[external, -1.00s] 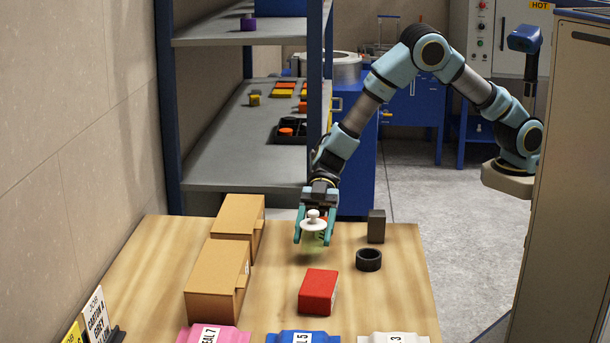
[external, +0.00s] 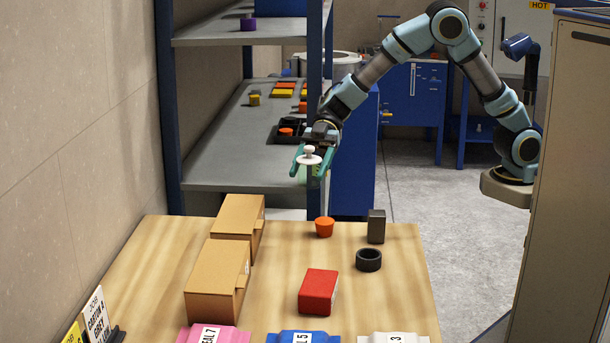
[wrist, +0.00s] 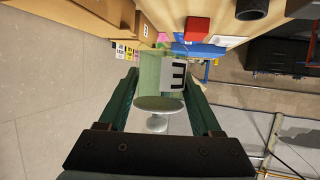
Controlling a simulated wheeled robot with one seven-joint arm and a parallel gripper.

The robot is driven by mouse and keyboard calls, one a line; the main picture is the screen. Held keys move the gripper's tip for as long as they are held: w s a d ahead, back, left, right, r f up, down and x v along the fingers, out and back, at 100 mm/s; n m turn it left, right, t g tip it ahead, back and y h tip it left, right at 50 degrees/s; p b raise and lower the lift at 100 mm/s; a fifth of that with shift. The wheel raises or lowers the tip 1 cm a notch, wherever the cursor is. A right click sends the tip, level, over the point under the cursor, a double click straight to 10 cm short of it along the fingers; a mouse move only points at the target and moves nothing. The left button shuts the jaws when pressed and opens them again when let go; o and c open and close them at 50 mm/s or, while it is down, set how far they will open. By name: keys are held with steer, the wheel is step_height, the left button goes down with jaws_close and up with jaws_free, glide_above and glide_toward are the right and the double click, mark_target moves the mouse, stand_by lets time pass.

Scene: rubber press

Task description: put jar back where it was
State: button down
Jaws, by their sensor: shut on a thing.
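The jar (wrist: 150,72) is pale green and see-through, with a white knobbed lid and a white label bearing a dark letter. My gripper (external: 312,170) is shut on it and holds it in the air, beyond the far edge of the table. In the external view the jar's white lid (external: 309,157) shows between the fingers, and the jar body is mostly hidden behind them. In the wrist view my gripper's fingers (wrist: 165,100) flank the jar on both sides.
The wooden table (external: 265,290) holds two cardboard boxes (external: 217,278), a red block (external: 318,290), an orange stopper (external: 324,227), a black ring (external: 368,260) and a dark grey block (external: 376,226). A shelf rack (external: 225,150) with small coloured pieces and a black tray stands behind it.

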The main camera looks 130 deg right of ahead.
steer(key=s+d+r+m+t+h+b, duration=0.1)
steer(key=s+d+r+m+h, duration=0.15)
steer(key=s+d, duration=0.6)
steer(key=s+d+r+m+h, duration=0.1)
steer(key=s+d+m+h, duration=0.3)
steer(key=s, duration=0.8)
steer(key=s+d+r+m+t+h+b, duration=0.1)
steer(key=s+d+m+h, duration=0.15)
steer(key=s+d, duration=0.65)
steer(key=w+d+m+g+h+p, duration=0.35)
steer(key=d+m+g+h, duration=0.4)
steer(key=d, duration=0.65)
steer(key=f+m+h+p, duration=0.1)
steer(key=f, duration=0.4)
steer(key=w+f+m+g+h+p, duration=0.1)
steer(key=f+m, duration=0.1)
steer(key=f, duration=0.3)
steer(key=f+m+g+h+p, duration=0.1)
steer(key=f, duration=0.5)
steer(key=shift+w+d+m+g, duration=0.25)
steer(key=shift+w, duration=0.05)
steer(key=shift+f+h, duration=0.15)
steer(key=shift+h, duration=0.1)
